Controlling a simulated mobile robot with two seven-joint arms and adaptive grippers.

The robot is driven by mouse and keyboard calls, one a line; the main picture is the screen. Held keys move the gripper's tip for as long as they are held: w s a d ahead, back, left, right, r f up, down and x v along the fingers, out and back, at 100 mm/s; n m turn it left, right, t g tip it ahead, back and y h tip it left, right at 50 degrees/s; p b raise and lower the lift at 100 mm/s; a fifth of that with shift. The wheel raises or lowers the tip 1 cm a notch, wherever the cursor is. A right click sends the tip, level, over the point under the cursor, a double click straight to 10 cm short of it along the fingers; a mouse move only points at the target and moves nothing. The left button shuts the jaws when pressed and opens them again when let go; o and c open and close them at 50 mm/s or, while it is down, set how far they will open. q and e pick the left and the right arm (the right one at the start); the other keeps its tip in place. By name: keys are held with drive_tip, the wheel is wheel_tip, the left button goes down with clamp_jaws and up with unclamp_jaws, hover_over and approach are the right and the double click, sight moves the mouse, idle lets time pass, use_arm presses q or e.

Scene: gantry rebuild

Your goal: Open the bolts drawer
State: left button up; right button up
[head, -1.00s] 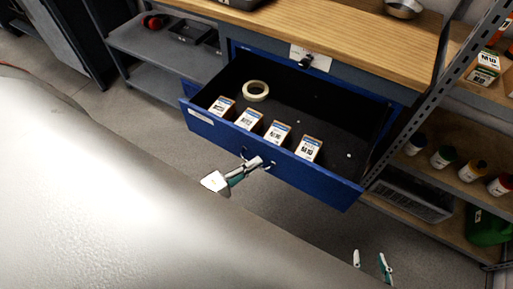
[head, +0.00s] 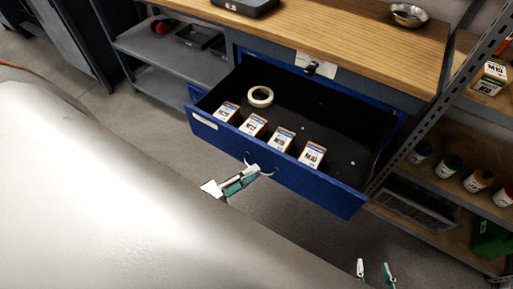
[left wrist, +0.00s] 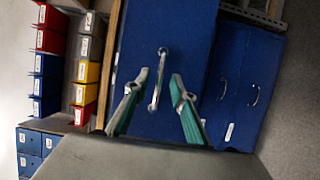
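The blue drawer (head: 310,183) is pulled out of the workbench, with its inside showing. It holds several small labelled boxes (head: 283,139) and a roll of tape (head: 260,96). Its label is too small to read. My left gripper (head: 250,171) is at the drawer's front handle (head: 272,174). In the left wrist view, the handle (left wrist: 157,80) shows between the two spread fingers (left wrist: 158,100), with gaps on both sides. My right gripper (head: 375,271) is low at the bottom right, fingers apart and empty, away from the drawer.
The wooden worktop (head: 375,50) is above the drawer. A metal shelf rack with bottles (head: 447,166) stands close on the right. A grey shelf unit (head: 150,44) is on the left. Colored bins (left wrist: 88,72) show in the left wrist view. Floor is clear before the drawer.

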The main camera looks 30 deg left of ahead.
use_arm(q)
drive_tip(key=v, duration=0.9)
drive_tip(key=shift+s+a, duration=0.15)
drive_tip(key=shift+s, duration=0.1)
drive_tip(key=w+d+f+m+g+y, duration=0.1)
drive_tip(key=d+f+m+g+y, duration=0.1)
drive_tip(key=m, duration=0.6)
drive_tip(key=w+d+f+m+g+y, duration=0.1)
drive_tip(key=d+f+m+g+y, duration=0.1)
drive_tip(key=m, duration=0.7)
drive_tip(key=d+f+g, duration=0.1)
drive_tip(key=d+g, duration=0.1)
drive_tip(key=d, duration=0.1)
drive_tip(key=shift+w+d+y, duration=0.3)
drive_tip(key=shift+d+y, duration=0.1)
drive_tip(key=shift+f, duration=0.1)
